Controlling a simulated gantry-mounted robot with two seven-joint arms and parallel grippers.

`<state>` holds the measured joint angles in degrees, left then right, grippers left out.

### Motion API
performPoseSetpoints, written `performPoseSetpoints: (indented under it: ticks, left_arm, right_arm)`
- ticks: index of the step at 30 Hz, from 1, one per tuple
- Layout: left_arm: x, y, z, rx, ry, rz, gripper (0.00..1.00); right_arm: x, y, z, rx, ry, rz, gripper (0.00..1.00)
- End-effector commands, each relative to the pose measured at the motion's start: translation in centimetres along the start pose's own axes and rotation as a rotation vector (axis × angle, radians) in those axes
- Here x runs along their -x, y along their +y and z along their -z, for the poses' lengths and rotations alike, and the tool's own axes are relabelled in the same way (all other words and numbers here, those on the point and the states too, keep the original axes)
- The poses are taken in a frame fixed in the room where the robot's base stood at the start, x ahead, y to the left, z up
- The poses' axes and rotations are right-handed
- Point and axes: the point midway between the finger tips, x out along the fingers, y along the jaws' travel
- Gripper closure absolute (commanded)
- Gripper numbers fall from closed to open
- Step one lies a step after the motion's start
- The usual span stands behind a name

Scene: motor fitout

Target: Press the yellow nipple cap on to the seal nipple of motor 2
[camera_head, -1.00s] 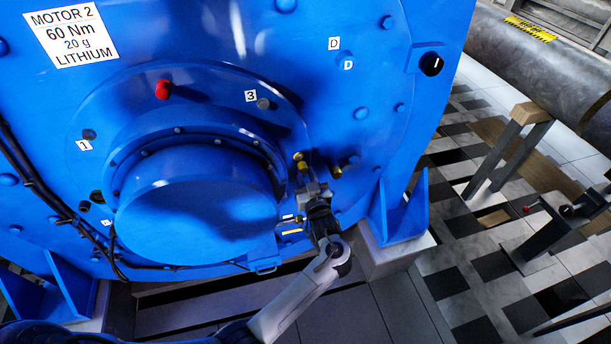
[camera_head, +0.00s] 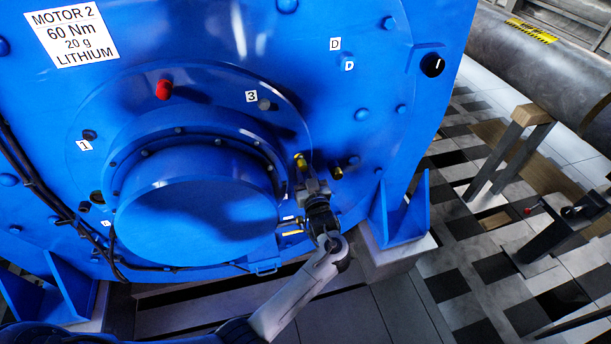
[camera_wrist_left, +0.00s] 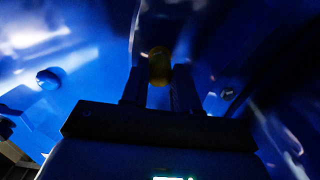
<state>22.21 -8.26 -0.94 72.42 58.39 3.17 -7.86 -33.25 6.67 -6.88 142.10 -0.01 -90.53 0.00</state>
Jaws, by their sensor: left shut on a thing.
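Motor 2 (camera_head: 370,110) is the large blue machine with a white label reading MOTOR 2. My left gripper (camera_head: 305,183) is at the lower right of its round hub, shut on the yellow nipple cap (camera_head: 300,160). In the left wrist view the cap (camera_wrist_left: 159,65) sits between the two fingertips (camera_wrist_left: 160,88), pointing at the blue motor face. The seal nipple cannot be made out; the cap and fingers may cover it. I cannot tell whether the cap touches it. My right gripper is not in view.
A small brass fitting (camera_head: 337,172) sticks out just right of my left gripper. A red cap (camera_head: 163,90) is on the upper hub flange. A blue foot bracket (camera_head: 402,208) stands to the right. A grey pipe (camera_head: 560,65) lies at the far right.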

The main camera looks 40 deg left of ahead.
Motion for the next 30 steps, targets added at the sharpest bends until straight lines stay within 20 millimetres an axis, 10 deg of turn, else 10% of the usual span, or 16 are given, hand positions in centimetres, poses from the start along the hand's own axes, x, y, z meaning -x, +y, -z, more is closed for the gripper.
performPoseSetpoints:
  ticks: [18, 19, 24, 30]
  left_arm:
    - [-1.5, 0.0, 0.0, 0.0, 0.001, 0.001, 0.98]
    - [-1.5, 0.0, 0.0, 0.0, 0.0, 0.0, 0.69]
    - [-1.5, 0.0, 0.0, 0.0, 0.0, 0.0, 0.43]
    - [-1.5, 0.0, 0.0, 0.0, 0.0, 0.0, 0.41]
  right_arm:
    - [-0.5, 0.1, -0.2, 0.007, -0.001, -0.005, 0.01]
    - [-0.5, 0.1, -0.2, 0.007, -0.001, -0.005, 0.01]
    - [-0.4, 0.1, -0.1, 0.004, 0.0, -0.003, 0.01]
    - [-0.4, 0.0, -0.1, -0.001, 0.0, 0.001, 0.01]
